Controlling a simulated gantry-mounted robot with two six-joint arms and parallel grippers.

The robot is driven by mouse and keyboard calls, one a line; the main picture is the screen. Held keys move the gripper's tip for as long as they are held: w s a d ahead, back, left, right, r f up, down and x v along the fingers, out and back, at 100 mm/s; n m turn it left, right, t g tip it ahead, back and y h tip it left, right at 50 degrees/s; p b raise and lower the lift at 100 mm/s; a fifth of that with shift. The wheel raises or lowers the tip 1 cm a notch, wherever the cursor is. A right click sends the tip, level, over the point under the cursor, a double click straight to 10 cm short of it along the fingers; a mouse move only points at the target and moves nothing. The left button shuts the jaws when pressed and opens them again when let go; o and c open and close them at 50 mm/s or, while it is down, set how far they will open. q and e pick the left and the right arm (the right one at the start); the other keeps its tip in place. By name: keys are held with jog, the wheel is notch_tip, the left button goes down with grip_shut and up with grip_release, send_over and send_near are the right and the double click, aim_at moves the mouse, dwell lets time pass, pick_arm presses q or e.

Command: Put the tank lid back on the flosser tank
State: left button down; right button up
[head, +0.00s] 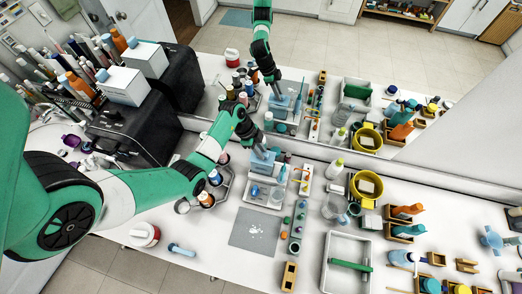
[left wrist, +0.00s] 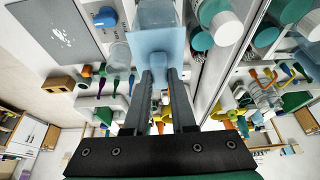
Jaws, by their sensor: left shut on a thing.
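The tank lid (head: 264,157) is a pale blue square plate with a small knob. My left gripper (head: 258,147) is shut on the lid's knob, with the plate beyond the fingertips. In the left wrist view the lid (left wrist: 157,45) lies flat ahead of the two dark fingers (left wrist: 164,78). The clear bluish flosser tank (head: 262,168) is directly below the lid in the head view, and part of it shows past the lid in the left wrist view (left wrist: 157,12). I cannot tell whether lid and tank touch. My right gripper is out of view.
A mirror behind the counter repeats the arm and objects. A grey mat (head: 255,230) lies in front. Bottles (head: 206,199) stand left of the tank; a narrow strip of small coloured items (head: 298,215) lies right. A yellow bowl (head: 366,183) and a white tray (head: 330,275) are farther right.

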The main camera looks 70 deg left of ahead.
pick_arm(q)
jog(key=shift+p, duration=0.5)
jog(key=shift+f, duration=0.7)
dwell(1.6)
jog(key=c, duration=0.7)
grip_release()
jog(key=shift+o, duration=0.2)
jog(key=v, duration=1.1)
jog(key=shift+s+r, duration=0.15)
jog(key=shift+r, duration=0.15)
